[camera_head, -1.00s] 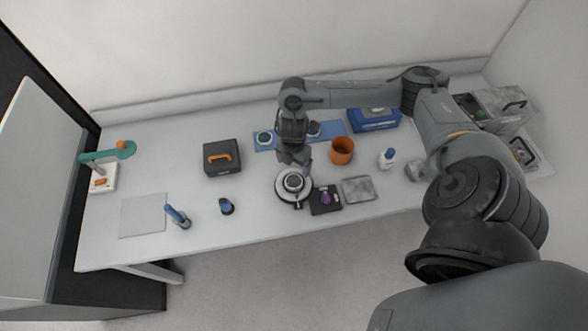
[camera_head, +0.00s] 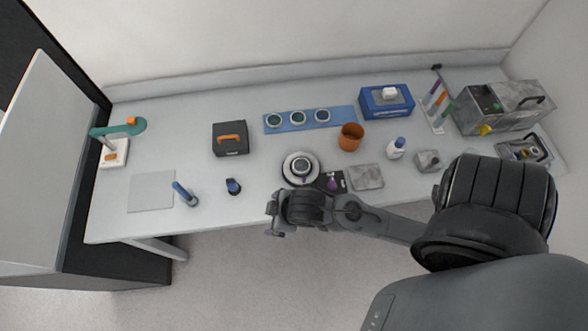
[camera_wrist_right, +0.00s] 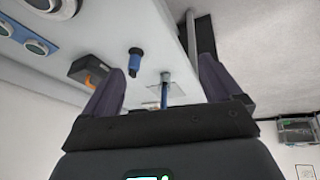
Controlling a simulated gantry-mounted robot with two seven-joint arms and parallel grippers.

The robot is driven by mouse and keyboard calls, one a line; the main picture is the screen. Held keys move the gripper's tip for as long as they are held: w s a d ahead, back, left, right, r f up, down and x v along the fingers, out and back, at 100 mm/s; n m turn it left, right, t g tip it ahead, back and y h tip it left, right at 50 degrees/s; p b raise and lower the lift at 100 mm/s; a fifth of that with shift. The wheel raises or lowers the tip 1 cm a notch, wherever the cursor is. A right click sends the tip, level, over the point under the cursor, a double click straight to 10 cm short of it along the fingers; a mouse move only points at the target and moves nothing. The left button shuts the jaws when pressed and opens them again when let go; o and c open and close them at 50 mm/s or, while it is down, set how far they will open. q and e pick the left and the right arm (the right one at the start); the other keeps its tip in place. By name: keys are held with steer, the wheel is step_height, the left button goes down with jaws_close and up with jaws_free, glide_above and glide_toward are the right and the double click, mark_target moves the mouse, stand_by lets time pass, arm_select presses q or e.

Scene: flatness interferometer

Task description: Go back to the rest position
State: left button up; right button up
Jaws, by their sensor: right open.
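My right gripper (camera_head: 275,215) is in front of the table's front edge in the head view, just left of and below the round dark-topped stage (camera_head: 301,168). In the right wrist view its two fingers (camera_wrist_right: 160,95) are spread wide with nothing between them. A round piece sits on the stage, apart from the gripper. My right arm reaches in from the right, low over the front edge, and partly covers the black block with a purple knob (camera_head: 332,181). My left gripper is not in view.
The table (camera_head: 260,200) holds a black case (camera_head: 230,138), a blue mat (camera_head: 290,122) with three round pieces, an orange cup (camera_head: 351,137), a blue box (camera_head: 386,101), a white bottle (camera_head: 396,148), blue-handled tools (camera_head: 186,195) and a grey metal box (camera_head: 500,105). Floor in front is clear.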

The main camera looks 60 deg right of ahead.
steer(key=s, duration=0.1)
steer(key=s+d+m+g, duration=0.1)
steer(key=s, duration=0.1)
steer(key=s+d+m, duration=0.1)
steer(key=shift+s+f+g, duration=0.15)
steer(key=shift+s+g, duration=0.15)
steer(key=shift+a, duration=0.1)
